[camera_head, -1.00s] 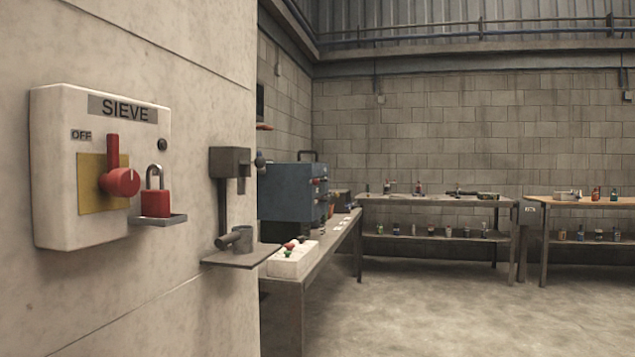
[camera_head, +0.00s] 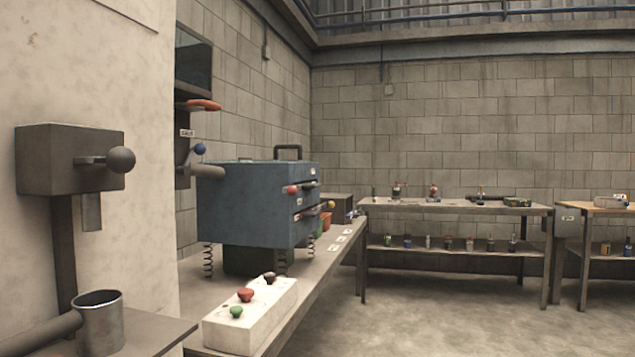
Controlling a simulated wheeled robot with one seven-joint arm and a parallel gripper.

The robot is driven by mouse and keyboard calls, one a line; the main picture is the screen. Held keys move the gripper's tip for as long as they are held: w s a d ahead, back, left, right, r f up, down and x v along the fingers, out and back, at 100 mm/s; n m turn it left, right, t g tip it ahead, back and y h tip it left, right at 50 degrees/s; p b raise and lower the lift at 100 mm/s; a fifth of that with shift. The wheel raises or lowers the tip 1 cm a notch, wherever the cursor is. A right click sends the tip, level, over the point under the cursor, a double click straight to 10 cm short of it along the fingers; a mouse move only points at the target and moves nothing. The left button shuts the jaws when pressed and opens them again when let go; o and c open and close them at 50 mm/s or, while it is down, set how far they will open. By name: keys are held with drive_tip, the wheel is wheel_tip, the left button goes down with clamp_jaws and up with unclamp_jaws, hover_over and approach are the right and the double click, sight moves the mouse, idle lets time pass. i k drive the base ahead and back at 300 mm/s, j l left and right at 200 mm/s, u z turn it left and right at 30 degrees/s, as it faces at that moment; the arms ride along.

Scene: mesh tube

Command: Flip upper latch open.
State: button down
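My gripper is not in view.
A white control box (camera_head: 250,312) with red, green and dark buttons sits on the bench's near end. Open floor (camera_head: 450,315) lies right of the bench.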

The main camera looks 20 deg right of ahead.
sight(292, 190)
drive_tip(key=i+l, duration=0.7)
